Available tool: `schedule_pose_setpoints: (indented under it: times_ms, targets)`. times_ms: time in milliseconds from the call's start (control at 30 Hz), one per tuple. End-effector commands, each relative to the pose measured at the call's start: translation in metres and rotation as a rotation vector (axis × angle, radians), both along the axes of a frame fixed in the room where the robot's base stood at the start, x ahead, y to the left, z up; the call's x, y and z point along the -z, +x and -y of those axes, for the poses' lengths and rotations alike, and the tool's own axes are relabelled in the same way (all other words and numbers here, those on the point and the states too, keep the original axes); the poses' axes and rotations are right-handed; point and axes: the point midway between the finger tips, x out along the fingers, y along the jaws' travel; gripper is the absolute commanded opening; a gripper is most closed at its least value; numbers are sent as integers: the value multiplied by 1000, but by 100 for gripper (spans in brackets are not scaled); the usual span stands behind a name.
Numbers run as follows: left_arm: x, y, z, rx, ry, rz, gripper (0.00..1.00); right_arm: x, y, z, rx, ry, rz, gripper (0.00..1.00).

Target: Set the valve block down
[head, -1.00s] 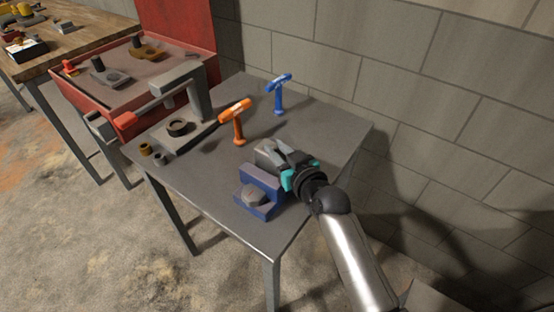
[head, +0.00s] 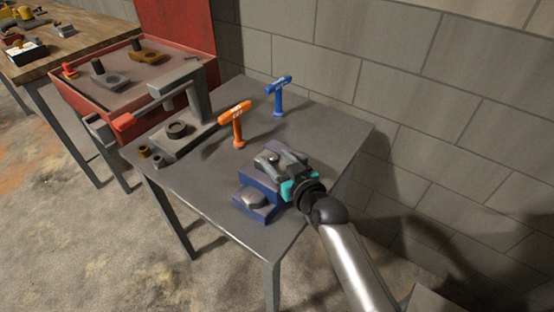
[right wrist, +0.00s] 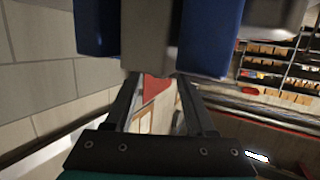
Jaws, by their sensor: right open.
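A blue block with grey parts (head: 258,204) stands on the grey metal table (head: 215,175), near its front right edge. I take it for the valve block. My right gripper (head: 270,158), with a teal band behind dark fingers, is over the back of this block and hides part of it. In the right wrist view the two fingers (right wrist: 160,80) are apart. Blue and grey parts of the block (right wrist: 210,35) fill the top of that view, just beyond the fingertips. Whether the fingers touch it I cannot tell. My left gripper is not in view.
An orange hammer-shaped tool (head: 237,125) and a blue one (head: 279,97) stand upright behind the block. A grey press-like fixture (head: 183,130) is on the left, with two small cylinders (head: 150,156) beside it. A red tray (head: 190,60) holds parts. A block wall (head: 420,130) is behind.

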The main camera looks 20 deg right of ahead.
Motion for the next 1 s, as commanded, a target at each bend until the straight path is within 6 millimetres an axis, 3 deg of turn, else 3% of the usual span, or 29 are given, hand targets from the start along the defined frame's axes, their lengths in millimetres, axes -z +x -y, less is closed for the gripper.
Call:
schedule_pose_setpoints:
  times_ms: [267,800,1000]
  targets:
    - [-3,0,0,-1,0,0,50,-4,-4,1,0,0,-1,55]
    - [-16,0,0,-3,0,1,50,-23,-87,16,-1,-2,-2,55]
    - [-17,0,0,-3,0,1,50,-27,-108,20,-1,-1,-2,55]
